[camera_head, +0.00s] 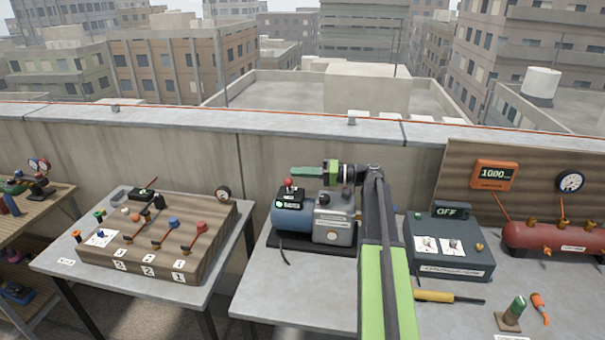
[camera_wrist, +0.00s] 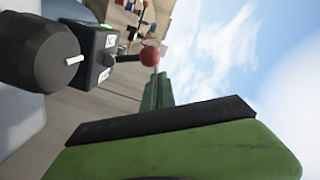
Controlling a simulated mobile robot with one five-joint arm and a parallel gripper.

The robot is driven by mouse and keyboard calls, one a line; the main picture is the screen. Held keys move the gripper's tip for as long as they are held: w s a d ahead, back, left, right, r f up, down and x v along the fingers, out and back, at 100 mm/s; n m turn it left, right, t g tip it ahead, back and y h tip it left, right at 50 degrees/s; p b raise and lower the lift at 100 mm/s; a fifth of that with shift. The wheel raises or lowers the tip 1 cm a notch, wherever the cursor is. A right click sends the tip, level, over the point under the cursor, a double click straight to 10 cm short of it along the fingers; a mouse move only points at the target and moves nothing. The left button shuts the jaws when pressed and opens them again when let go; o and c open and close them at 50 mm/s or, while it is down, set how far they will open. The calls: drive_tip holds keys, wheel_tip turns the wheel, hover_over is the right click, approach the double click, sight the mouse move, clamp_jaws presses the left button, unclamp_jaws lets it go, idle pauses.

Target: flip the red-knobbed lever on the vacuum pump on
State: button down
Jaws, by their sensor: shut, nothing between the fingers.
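The vacuum pump (camera_head: 337,219), with a blue motor and a grey body, stands on a black base on the middle table. A black switch box (camera_head: 289,199) on its left end carries the lever with a red knob (camera_head: 288,183). The lever's exact tilt is unclear.
A dark box reading OFF (camera_head: 450,212) and a red tank (camera_head: 555,237) stand to the right. A wooden panel with several levers (camera_head: 160,262) is on the left table. A concrete parapet (camera_head: 190,150) runs behind. A yellow-handled tool (camera_head: 435,296) lies in front.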

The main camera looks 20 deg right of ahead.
drive_tip(key=s+d+r+p, duration=0.1)
drive_tip(key=s+d, duration=0.3)
drive_tip(key=d, duration=0.6)
drive_tip(key=shift+d+r, duration=0.35)
drive_tip(key=shift+r, duration=0.25)
